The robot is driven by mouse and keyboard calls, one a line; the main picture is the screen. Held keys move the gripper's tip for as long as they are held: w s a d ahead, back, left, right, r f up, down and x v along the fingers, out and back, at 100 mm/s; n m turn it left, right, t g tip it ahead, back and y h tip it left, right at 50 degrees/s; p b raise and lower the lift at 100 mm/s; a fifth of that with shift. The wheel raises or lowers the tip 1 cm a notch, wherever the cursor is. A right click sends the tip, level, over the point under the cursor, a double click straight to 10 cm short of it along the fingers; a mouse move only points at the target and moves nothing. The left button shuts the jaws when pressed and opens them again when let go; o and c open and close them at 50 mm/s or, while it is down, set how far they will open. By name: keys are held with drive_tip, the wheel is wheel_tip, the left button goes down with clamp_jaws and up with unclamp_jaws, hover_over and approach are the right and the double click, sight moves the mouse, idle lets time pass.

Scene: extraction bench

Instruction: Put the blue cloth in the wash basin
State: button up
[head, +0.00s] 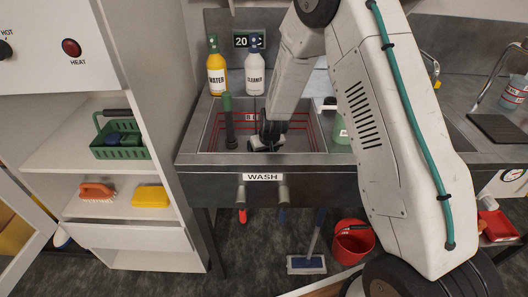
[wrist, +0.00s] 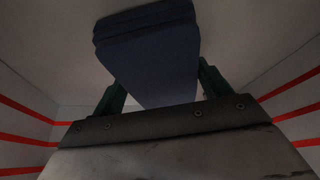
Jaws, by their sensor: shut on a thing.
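My gripper (head: 266,143) reaches down into the wash basin (head: 208,143), a grey sink with red lines on its walls, behind the WASH label. In the wrist view my gripper (wrist: 158,92) is shut on the folded blue cloth (wrist: 150,50), which sits between its green fingers. The basin's pale walls with red stripes (wrist: 22,117) show on both sides of the gripper there. In the head view the cloth is hidden or too dark to make out. I cannot tell whether the cloth touches the basin floor.
A yellow WATER bottle (head: 216,76) and a white CLEANER bottle (head: 255,76) stand behind the basin. A shelf unit (head: 150,100) stands close on the left.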

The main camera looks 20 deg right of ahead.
drive_tip(key=o, duration=1.1)
drive_tip(key=shift+o, duration=0.2)
drive_tip(key=v, duration=1.2)
drive_tip(key=shift+r, duration=0.2)
drive_tip(key=s+d+r+g, duration=0.2)
drive_tip(key=s+r, duration=1.5)
drive_tip(key=r, duration=0.1)
drive_tip(key=s+r, duration=0.2)
drive_tip(key=s, duration=0.8)
drive_tip(key=s+d+r+g, duration=0.1)
drive_tip(key=s+r, duration=0.2)
drive_tip(key=s, duration=0.7)
drive_tip(key=shift+s+m, duration=0.2)
drive_tip(key=shift+m, duration=0.2)
drive_tip(key=shift+d, duration=0.1)
